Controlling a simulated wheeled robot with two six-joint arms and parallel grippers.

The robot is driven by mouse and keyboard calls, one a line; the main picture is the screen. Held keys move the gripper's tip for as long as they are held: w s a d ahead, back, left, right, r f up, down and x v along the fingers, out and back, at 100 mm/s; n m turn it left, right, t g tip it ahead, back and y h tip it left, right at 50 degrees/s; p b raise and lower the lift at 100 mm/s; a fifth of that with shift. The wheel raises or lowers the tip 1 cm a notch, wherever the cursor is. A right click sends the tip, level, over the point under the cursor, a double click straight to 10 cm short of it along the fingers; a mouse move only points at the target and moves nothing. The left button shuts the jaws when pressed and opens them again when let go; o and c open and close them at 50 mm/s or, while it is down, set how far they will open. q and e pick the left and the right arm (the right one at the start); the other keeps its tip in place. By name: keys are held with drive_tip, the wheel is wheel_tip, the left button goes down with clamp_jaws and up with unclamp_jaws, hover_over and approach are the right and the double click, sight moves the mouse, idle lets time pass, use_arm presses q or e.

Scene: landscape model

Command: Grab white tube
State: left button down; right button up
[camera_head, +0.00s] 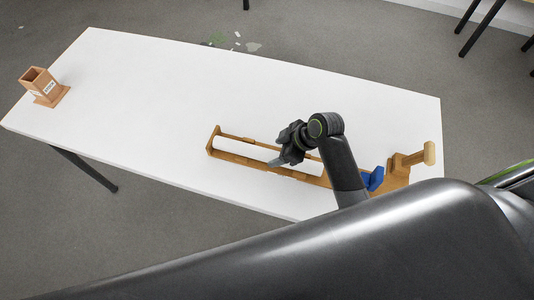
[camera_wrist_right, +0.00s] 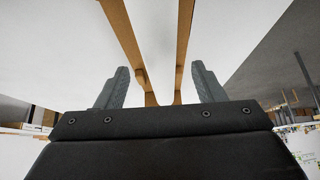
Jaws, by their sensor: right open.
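The white tube (camera_head: 238,149) lies lengthwise in a long wooden rack (camera_head: 211,140) on the white table. Its right part is partly hidden behind my right gripper. My right gripper (camera_head: 280,160) is over the middle of the rack, with its fingers pointing down toward the tube. In the right wrist view the two grey fingers (camera_wrist_right: 159,88) are apart, one on each side of the two wooden rails. A pale surface between the rails appears to be the tube (camera_wrist_right: 155,40). Whether the fingers touch anything I cannot tell. My left gripper is not in view.
A blue piece (camera_head: 374,179) and a wooden block with a handle (camera_head: 412,162) are at the rack's right end. An open wooden box on a base (camera_head: 44,86) stands at the table's far left. The table (camera_head: 150,110) between is clear.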

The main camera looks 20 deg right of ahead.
sight(271, 153)
drive_tip(key=shift+p+x, duration=0.35)
drive_tip(key=shift+x, duration=1.9)
drive_tip(key=shift+w, duration=0.1)
drive_tip(key=shift+r, duration=0.1)
drive_tip(key=c, duration=1.1)
drive_tip(key=shift+c, duration=0.2)
drive_tip(key=shift+r, duration=0.15)
